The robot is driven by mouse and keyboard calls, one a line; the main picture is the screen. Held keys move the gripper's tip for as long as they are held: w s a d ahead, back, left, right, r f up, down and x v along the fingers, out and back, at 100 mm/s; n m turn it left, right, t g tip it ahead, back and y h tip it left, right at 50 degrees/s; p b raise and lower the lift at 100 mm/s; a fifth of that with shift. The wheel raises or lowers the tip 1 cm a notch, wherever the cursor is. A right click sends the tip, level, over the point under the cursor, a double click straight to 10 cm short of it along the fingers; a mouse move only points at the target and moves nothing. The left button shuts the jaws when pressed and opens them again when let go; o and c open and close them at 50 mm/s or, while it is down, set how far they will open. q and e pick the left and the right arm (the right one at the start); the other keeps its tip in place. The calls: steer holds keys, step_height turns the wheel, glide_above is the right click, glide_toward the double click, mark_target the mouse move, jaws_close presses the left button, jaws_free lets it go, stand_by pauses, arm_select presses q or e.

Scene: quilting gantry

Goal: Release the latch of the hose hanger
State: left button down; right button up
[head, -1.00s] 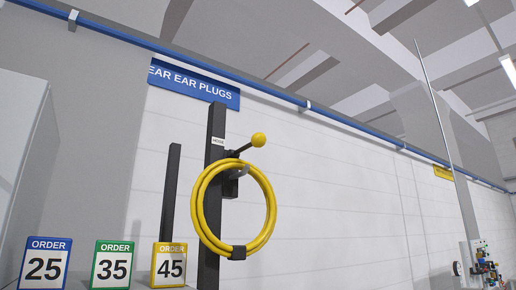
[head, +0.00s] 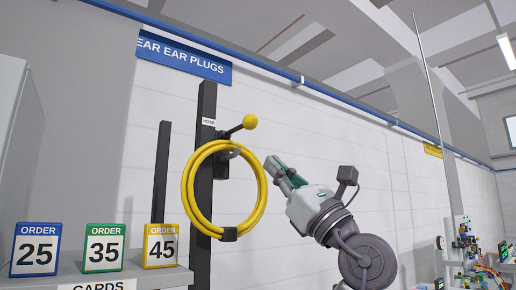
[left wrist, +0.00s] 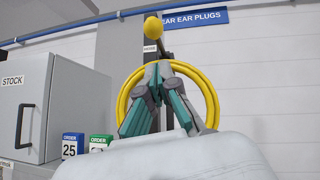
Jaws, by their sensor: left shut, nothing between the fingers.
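The hose hanger has a dark upright post (head: 205,110) with a small HOSE label. Its latch lever, tipped by a yellow ball (head: 249,121), slants up to the right from the post. The ball also shows in the left wrist view (left wrist: 153,28), above the fingertips. A coiled yellow hose (head: 187,196) hangs on the hanger, tied with a dark band at the bottom. My left gripper (head: 272,167) is shut and empty, to the right of the coil and below the ball. In the left wrist view its fingers (left wrist: 160,72) overlap the coil. My right gripper is not in view.
A shelf (head: 120,278) at lower left holds order cards 25 (head: 37,250), 35 (head: 104,248) and 45 (head: 160,246). A shorter dark post (head: 161,172) stands left of the hanger. A grey STOCK cabinet (left wrist: 40,105) shows in the left wrist view.

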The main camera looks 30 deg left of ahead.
arm_select(q)
steer(key=p, duration=0.5)
glide_toward(238, 129)
steer(key=w+x, duration=0.1)
steer(key=x, duration=0.4)
steer(key=shift+a+r, duration=0.35)
steer(key=shift+a, duration=0.05)
